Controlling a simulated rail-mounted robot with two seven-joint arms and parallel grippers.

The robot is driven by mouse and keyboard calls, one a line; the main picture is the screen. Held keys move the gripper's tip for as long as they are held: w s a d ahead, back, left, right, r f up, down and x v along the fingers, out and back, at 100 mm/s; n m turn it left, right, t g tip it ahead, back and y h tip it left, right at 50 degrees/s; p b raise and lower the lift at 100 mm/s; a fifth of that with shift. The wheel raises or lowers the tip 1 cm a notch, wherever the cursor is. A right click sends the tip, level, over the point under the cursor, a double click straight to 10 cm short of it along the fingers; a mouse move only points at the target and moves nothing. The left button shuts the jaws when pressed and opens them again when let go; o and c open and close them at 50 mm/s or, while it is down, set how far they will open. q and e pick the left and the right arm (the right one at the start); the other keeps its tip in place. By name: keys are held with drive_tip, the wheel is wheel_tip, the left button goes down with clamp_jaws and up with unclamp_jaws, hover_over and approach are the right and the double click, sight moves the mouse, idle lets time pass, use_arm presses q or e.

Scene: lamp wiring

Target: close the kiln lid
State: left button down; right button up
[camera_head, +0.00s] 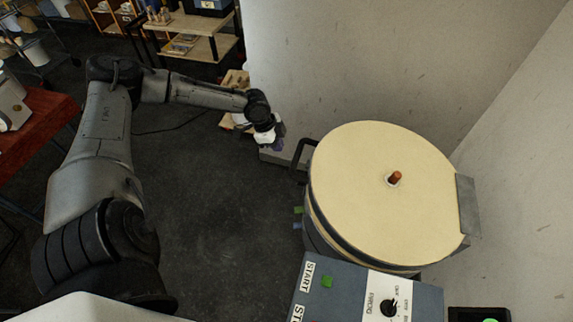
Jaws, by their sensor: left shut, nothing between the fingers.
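The kiln (318,232) is a round drum on the right, beside the wall. Its cream round lid (365,215) lies over the top, with an orange-brown plug (396,177) near its middle. A grey hinge plate (467,205) is at the lid's right edge, and a dark handle (299,160) is at its left. The lid looks down on the drum; I cannot tell whether a small gap is left under it. My left gripper (277,143) is shut and empty, just left of the handle and apart from it in the picture. My right gripper is not in view.
A blue-grey control box (345,290) with START labels and a knob stands in front of the kiln. Pale walls close off the back and right. A red-brown table (35,135) is at the left, and shelves (190,30) stand behind. The dark floor between is open.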

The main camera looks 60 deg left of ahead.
sight(291, 171)
use_arm(q)
drive_tip(key=x, duration=1.2)
drive_tip(key=shift+a+p, duration=0.3)
drive_tip(key=shift+a, duration=0.1)
drive_tip(key=shift+w+a+f, duration=0.1)
drive_tip(key=shift+w+f, duration=0.15)
drive_tip(key=shift+f, duration=0.55)
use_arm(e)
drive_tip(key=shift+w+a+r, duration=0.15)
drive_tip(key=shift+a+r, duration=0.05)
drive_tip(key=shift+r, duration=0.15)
use_arm(q)
drive_tip(key=shift+f, duration=0.1)
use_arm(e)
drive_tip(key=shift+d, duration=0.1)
